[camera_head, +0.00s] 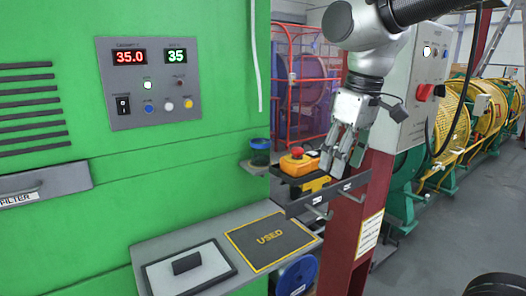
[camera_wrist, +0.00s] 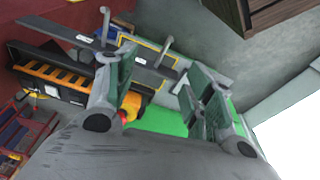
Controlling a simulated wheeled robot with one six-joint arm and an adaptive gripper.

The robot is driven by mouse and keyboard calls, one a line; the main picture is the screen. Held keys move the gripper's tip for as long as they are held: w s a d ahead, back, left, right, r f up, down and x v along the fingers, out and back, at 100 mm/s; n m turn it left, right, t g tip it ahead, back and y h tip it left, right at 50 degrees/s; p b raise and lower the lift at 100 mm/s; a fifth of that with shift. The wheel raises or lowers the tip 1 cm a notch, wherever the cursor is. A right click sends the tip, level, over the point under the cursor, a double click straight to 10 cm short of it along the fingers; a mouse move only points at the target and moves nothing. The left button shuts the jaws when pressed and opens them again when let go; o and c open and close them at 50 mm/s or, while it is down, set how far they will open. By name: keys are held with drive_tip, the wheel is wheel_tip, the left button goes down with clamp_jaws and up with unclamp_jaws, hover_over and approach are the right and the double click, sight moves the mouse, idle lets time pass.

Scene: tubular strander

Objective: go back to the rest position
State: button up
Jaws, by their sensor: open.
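My gripper (camera_head: 341,168) hangs from the arm at upper right in the head view, fingers pointing down. It is in front of the red post and just above a dark rail with hooks (camera_head: 328,194). In the wrist view the gripper (camera_wrist: 160,68) has its fingers spread, with nothing held between them. The hook rail (camera_wrist: 98,45) lies beyond the fingertips there. An orange device with a red button (camera_head: 298,162) sits left of the gripper in the head view. It is partly hidden behind a finger in the wrist view (camera_wrist: 130,104).
A green cabinet (camera_head: 190,180) fills the left, with a grey shelf and a mat marked USED (camera_head: 270,240).

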drive_tip(key=s+d+f+m+t, duration=0.1)
drive_tip(key=s+d+m, duration=0.3)
drive_tip(key=d, duration=0.6)
drive_tip(key=s+d+f+m+t+h, duration=0.1)
drive_tip(key=s+d+f+m, duration=0.3)
drive_tip(key=d, duration=0.6)
drive_tip(key=shift+s+d+t, duration=0.25)
drive_tip(key=shift+s+t, duration=0.15)
drive_tip(key=shift+s, duration=0.45)
drive_tip(key=shift+o, duration=0.4)
idle(0.8)
